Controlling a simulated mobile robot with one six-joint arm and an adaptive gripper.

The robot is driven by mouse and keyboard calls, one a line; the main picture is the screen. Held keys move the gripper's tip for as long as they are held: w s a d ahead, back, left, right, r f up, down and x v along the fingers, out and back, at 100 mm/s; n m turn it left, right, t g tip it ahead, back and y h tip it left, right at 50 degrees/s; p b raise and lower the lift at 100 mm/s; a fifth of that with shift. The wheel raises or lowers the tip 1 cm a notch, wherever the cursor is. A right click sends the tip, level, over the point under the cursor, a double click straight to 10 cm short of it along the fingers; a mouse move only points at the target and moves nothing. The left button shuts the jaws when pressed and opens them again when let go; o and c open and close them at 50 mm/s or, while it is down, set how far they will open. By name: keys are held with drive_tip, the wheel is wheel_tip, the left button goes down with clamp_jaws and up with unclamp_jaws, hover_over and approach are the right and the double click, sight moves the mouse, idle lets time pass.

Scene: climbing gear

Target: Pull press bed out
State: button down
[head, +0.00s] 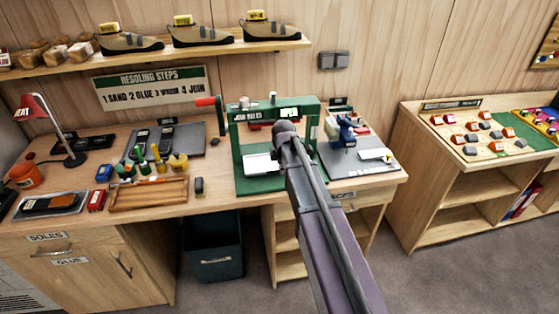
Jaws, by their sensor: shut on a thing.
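The green press (236,140) stands on the workbench, with a red handle (206,102) at its upper left and a label on its top beam. The pale press bed (257,162) lies low inside the frame, above a green base plate (262,184). My arm crosses in front of the press's right side and hides part of it. My gripper (276,163) is mostly hidden by my arm, at the right edge of the bed. It is shut on the bed, but the fingers' exact hold is not clear.
A dark bin (213,249) is under the bench. Floor is free in front.

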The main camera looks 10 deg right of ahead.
drive_tip(key=s, duration=0.8)
drive_tip(key=shift+s, duration=0.25)
drive_tip(key=c, duration=0.7)
unclamp_jaws()
drive_tip(key=shift+w, duration=0.1)
